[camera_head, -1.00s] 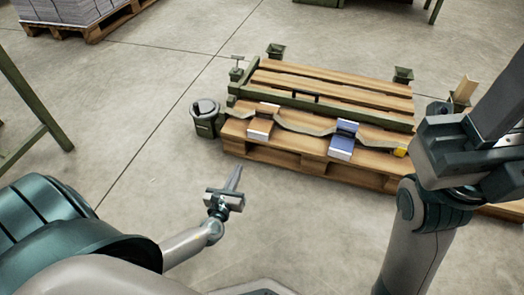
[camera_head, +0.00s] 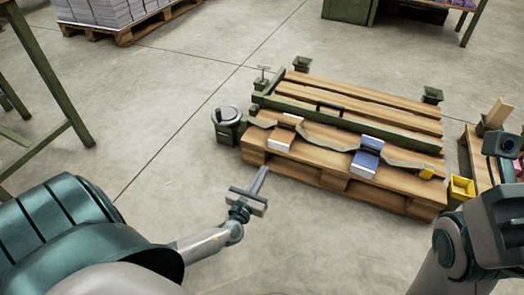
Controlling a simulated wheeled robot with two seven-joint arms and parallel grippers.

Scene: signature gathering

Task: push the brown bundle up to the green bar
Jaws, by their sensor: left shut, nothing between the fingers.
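The brown bundle (camera_head: 287,122), with a brown top and pale front face, lies on the near part of the wooden pallet (camera_head: 315,172). The green bar (camera_head: 350,121) runs across the pallet behind it. A narrow strip of wood seems to show between bundle and bar. My left gripper (camera_head: 261,174) is shut and empty, in front of the pallet's near left corner, pointing away from me. It is apart from the bundle, to its lower left. My right arm shows at the right edge; its fingers are out of view.
A blue bundle (camera_head: 367,156) lies right of the brown one. A grey wavy strip (camera_head: 325,140) runs past both. A green canister (camera_head: 228,126) stands left of the pallet. A yellow box (camera_head: 461,188) is at right.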

